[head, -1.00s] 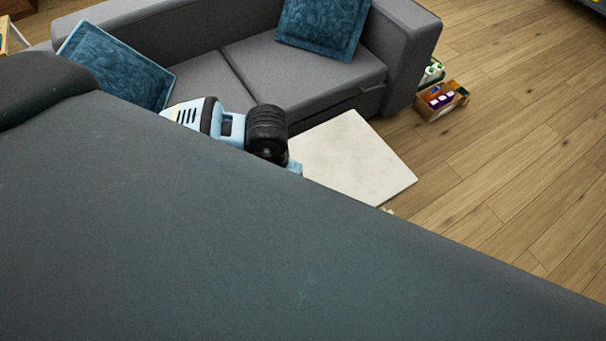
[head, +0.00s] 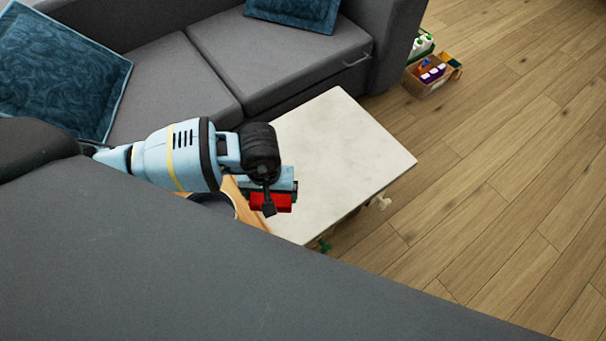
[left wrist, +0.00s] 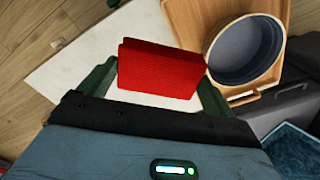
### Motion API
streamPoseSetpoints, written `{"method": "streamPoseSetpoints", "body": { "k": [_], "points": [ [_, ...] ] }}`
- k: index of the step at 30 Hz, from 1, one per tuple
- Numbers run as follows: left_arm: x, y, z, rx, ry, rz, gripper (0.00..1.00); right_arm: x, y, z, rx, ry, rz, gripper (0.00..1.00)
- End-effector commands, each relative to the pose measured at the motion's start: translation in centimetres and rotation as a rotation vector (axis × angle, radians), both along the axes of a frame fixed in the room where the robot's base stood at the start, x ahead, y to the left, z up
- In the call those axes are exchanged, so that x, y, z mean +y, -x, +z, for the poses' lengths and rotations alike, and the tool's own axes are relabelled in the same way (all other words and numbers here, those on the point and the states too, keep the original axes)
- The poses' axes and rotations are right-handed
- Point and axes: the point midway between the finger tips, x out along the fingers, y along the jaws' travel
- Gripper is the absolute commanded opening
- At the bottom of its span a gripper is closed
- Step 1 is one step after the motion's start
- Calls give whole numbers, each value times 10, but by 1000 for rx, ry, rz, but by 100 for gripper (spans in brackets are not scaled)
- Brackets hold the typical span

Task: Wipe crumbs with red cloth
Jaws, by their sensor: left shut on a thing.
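The red cloth (head: 282,203) is a thick, folded-looking block in my left gripper (head: 270,200), above the near left part of the white tabletop (head: 345,145). In the left wrist view the cloth (left wrist: 160,68) sits between the two green fingers of my left gripper (left wrist: 158,82), which is shut on it. I cannot tell whether the cloth touches the tabletop. I can make out no crumbs on the visible tabletop; part of it is hidden behind the cloth and arm. My right gripper is not in view.
A wooden tray (left wrist: 183,22) with a dark blue-grey bowl (left wrist: 243,50) lies close beside the cloth. A grey sofa (head: 275,60) with blue cushions stands behind the table. A box of bottles (head: 430,75) is on the floor. A large dark surface hides the lower left.

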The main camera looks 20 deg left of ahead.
Motion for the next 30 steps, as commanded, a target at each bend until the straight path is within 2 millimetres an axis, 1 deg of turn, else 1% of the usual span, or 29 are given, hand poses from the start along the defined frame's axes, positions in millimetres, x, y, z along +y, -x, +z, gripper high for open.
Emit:
{"method": "streamPoseSetpoints", "body": {
  "k": [1,3,9,12,15,19,24,30],
  "points": [
    [-3,-9,-24,6,1,30,69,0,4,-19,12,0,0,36],
    [-5,-25,-39,4,0,72,69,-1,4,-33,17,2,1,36],
    [-12,-71,-76,3,0,193,69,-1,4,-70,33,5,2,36],
    [-14,-91,-90,1,-1,245,69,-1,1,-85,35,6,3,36],
    [-16,-107,-99,2,1,285,69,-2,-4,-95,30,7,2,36],
    [-18,-121,-105,1,0,320,69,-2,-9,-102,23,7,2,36],
    [-18,-127,-106,0,0,335,69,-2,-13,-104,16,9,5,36],
    [-18,-127,-106,0,1,334,69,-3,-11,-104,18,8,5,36]
  ]
}}
